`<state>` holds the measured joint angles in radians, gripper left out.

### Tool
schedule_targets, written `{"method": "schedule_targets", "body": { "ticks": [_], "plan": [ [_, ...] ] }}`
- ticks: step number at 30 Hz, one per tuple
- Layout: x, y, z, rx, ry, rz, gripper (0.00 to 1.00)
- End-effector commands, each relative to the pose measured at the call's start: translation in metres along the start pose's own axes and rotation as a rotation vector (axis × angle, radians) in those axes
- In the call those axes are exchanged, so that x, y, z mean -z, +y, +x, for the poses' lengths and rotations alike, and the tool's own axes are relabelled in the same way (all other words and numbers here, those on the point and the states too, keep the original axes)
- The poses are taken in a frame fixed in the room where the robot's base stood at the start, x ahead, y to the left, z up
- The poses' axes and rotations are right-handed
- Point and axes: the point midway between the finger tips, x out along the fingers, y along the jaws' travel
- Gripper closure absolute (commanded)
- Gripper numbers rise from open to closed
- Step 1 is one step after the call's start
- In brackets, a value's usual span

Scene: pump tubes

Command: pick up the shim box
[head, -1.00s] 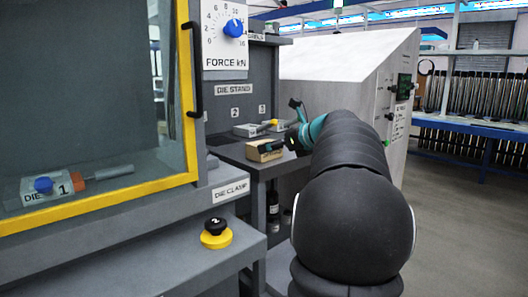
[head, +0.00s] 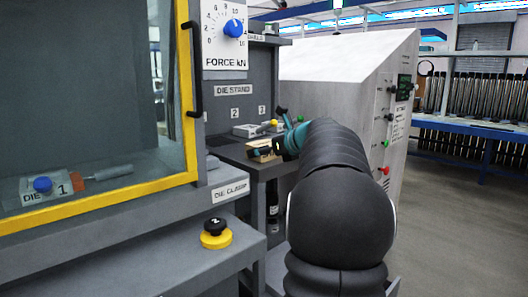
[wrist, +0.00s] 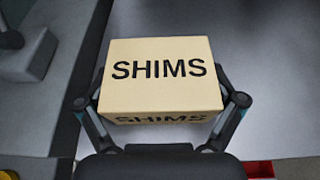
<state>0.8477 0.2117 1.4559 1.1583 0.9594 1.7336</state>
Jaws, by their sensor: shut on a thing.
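The shim box (wrist: 160,72) is a tan block marked SHIMS, large in the middle of the wrist view. In the head view the shim box (head: 265,157) is small, at the grey bench by the die stand, partly hidden by my gripper. My gripper (wrist: 160,106) has one finger against each side of the box and is shut on it. In the head view my gripper (head: 263,151) is at the box, at the end of my teal and black arm. I cannot tell whether the box touches the bench.
A grey die with a yellow knob (head: 273,123) lies on the bench behind the box. The yellow-framed press window (head: 190,110) stands to the left. A large slanted metal cabinet (head: 345,65) stands close behind and right of my arm.

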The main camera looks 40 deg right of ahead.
Motion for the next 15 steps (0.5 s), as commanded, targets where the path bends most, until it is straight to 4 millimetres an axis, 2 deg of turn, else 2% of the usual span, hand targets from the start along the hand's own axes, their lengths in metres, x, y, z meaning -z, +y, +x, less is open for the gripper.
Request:
{"method": "schedule_targets", "body": {
  "ticks": [8, 11, 15],
  "plan": [
    [-0.005, 0.0, -0.002, 0.0, -0.001, -0.001, 0.53],
    [-0.013, 0.0, -0.005, 0.001, -0.002, -0.002, 0.53],
    [-0.034, 0.0, -0.014, 0.0, -0.002, -0.003, 0.53]
  ]
}}
